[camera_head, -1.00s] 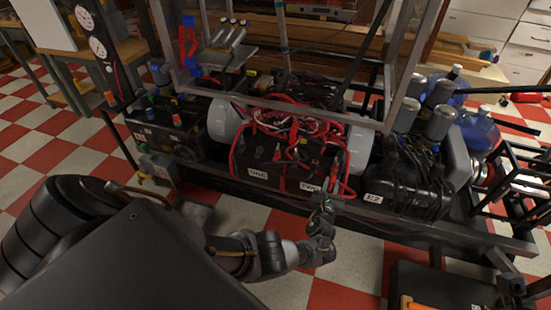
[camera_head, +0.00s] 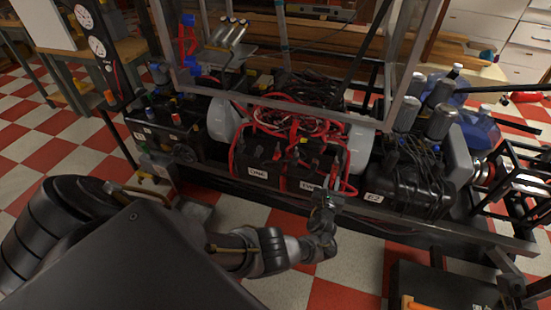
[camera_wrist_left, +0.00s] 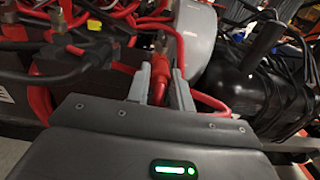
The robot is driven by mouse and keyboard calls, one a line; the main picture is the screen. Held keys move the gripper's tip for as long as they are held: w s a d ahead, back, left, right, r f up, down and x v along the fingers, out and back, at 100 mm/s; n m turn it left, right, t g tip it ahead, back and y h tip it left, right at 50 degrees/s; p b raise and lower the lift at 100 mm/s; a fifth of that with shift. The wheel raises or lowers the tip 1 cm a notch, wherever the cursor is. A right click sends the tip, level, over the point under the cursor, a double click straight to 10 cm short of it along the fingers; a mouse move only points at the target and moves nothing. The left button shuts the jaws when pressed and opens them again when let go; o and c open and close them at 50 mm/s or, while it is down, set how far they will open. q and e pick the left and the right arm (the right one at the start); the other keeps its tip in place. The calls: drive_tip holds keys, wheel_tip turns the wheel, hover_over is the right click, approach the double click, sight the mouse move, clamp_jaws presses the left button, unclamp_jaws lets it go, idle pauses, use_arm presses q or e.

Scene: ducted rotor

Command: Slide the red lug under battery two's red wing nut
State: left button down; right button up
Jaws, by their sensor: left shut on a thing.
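My left gripper (camera_head: 327,196) is at the front right of the black battery box, beside the label of battery two (camera_head: 311,186). In the left wrist view, its two grey fingers (camera_wrist_left: 160,90) are shut on the red lug's cable end (camera_wrist_left: 160,72). The lug's red cable loops away to the right. A small metallic piece shows just beyond the red end, but I cannot tell whether it is the wing nut's post. The red wing nut is not clearly seen, nor is whether the lug touches it. My right gripper is not in view.
Battery one (camera_head: 257,172) sits to the left, with red and black cables crowded over the tops. A grey-white cylinder (camera_wrist_left: 196,35) is close to the right of the fingers. A metal frame rises around the batteries.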

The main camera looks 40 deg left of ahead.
use_arm(q)
drive_tip(key=shift+b+x, duration=0.45)
drive_tip(key=shift+x, duration=0.35)
drive_tip(key=c, duration=1.1)
unclamp_jaws()
drive_tip(key=shift+c, duration=0.2)
drive_tip(key=p+v, duration=0.5)
drive_tip(key=v, duration=0.5)
drive_tip(key=shift+s+d, duration=0.2)
drive_tip(key=shift+s, duration=0.2)
